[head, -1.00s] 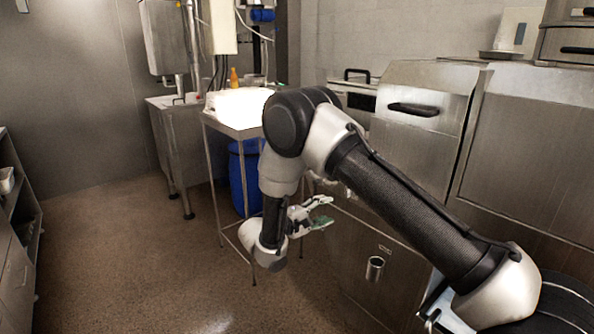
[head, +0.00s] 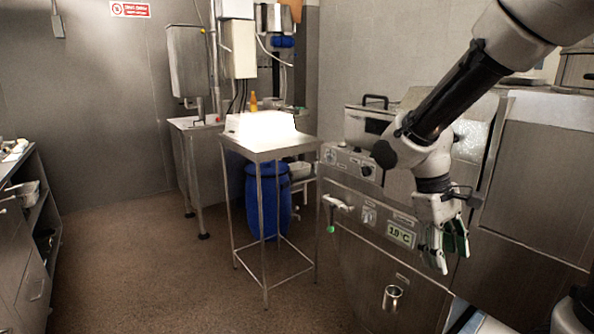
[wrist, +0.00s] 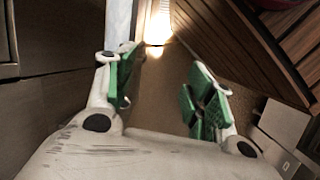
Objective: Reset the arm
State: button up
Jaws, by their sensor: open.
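My gripper (head: 446,248) hangs at the right of the head view, pointing down, in front of the steel machine's lower front. Its green-padded fingers are spread apart and hold nothing. The wrist view shows my gripper (wrist: 163,100) with the two green pads well apart and nothing between them. My arm comes in from the upper right of the head view and bends down at the wrist.
A steel machine (head: 345,230) with knobs and a small display fills the right side. A steel-legged table (head: 268,153) with a bright white object on top stands mid-room, a blue barrel (head: 268,200) behind it. Shelves (head: 38,215) line the left. The brown floor (head: 140,270) between is clear.

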jog(key=s+d+r+m+t+y, duration=0.3)
jog(key=s+d+r+m+t, duration=0.2)
jog(key=s+r, duration=0.4)
notch_tip(320, 180, up, 2)
jog(key=shift+s+d+r+t, duration=0.1)
jog(key=shift+s+d+t, duration=0.15)
jog(key=shift+d+t, duration=0.4)
